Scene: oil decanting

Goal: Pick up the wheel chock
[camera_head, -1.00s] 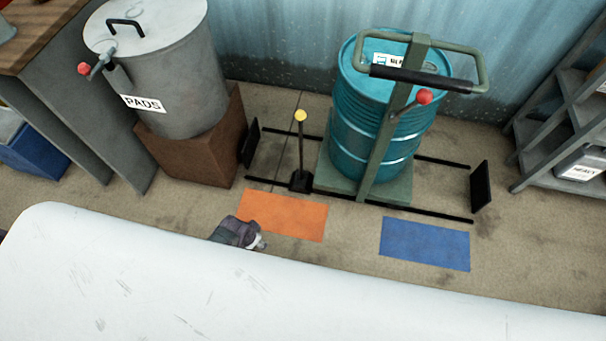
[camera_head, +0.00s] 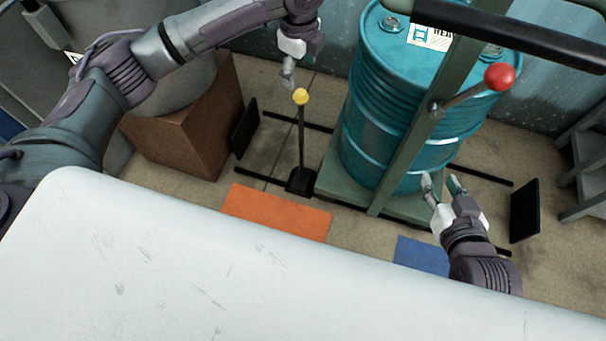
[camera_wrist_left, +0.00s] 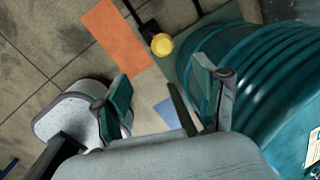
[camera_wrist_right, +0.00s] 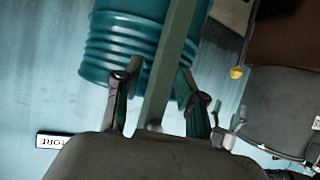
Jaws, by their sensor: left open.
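The wheel chock is a small black block (camera_head: 300,181) on the floor with an upright black rod and a yellow knob (camera_head: 300,96) on top. It stands beside the drum trolley's base. My left gripper (camera_head: 288,74) is open and empty, just above the knob in the head view. In the left wrist view the knob (camera_wrist_left: 162,45) shows beyond the gap between the open fingers (camera_wrist_left: 163,88). My right gripper (camera_head: 441,184) is open in front of the drum. In the right wrist view its fingers (camera_wrist_right: 157,92) are apart, with the trolley post showing between them.
A teal drum (camera_head: 375,140) stands on a green trolley with a tall post (camera_head: 415,115) and red-knobbed lever (camera_head: 499,77). A brown box (camera_head: 185,130) stands left. Orange (camera_head: 275,212) and blue (camera_head: 421,256) floor patches lie in front. Shelving (camera_head: 585,160) is at right.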

